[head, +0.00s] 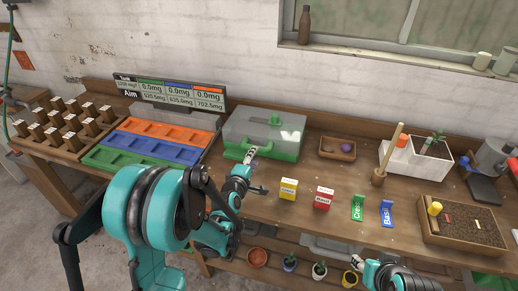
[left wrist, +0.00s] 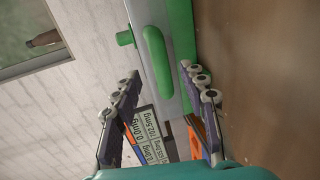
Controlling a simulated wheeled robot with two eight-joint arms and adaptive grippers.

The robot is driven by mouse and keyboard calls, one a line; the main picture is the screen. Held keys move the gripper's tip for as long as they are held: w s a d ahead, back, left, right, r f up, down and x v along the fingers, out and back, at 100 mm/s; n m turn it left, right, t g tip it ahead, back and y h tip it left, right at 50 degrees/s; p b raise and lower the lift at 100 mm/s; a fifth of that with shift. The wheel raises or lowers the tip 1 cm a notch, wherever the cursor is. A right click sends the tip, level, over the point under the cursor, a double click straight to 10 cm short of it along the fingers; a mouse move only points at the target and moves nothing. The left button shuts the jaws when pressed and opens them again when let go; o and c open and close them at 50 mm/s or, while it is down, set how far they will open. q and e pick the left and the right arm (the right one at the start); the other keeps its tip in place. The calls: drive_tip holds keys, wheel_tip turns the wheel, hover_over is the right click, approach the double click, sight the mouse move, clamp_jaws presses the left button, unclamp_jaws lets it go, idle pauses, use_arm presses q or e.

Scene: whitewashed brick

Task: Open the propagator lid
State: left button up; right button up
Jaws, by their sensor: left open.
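The propagator (head: 290,149) stands at the back of the bench, with a green base and a clear grey lid (head: 252,122) that lies shut on it. A green handle (head: 236,154) is at its front, and a green knob sits on the lid. My left gripper (head: 257,172) is open just in front of the propagator. In the left wrist view the green handle (left wrist: 156,58) lies ahead of the spread fingers (left wrist: 160,92), with nothing between them. My right gripper (head: 357,263) is low at the front edge, partly seen; its jaws are unclear.
Coloured trays (head: 150,143) and a display board (head: 165,92) stand left of the propagator. A small wooden box (head: 337,157), a yellow packet (head: 288,190) and a red packet (head: 324,198) are to the right. A soil tray (head: 465,238) is at far right.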

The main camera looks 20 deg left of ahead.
sight(263, 132)
use_arm(q)
drive_tip(key=b+x, duration=0.1)
drive_tip(key=x, duration=0.6)
drive_tip(key=shift+w+f, duration=0.1)
drive_tip(key=shift+w, duration=0.05)
clamp_jaws()
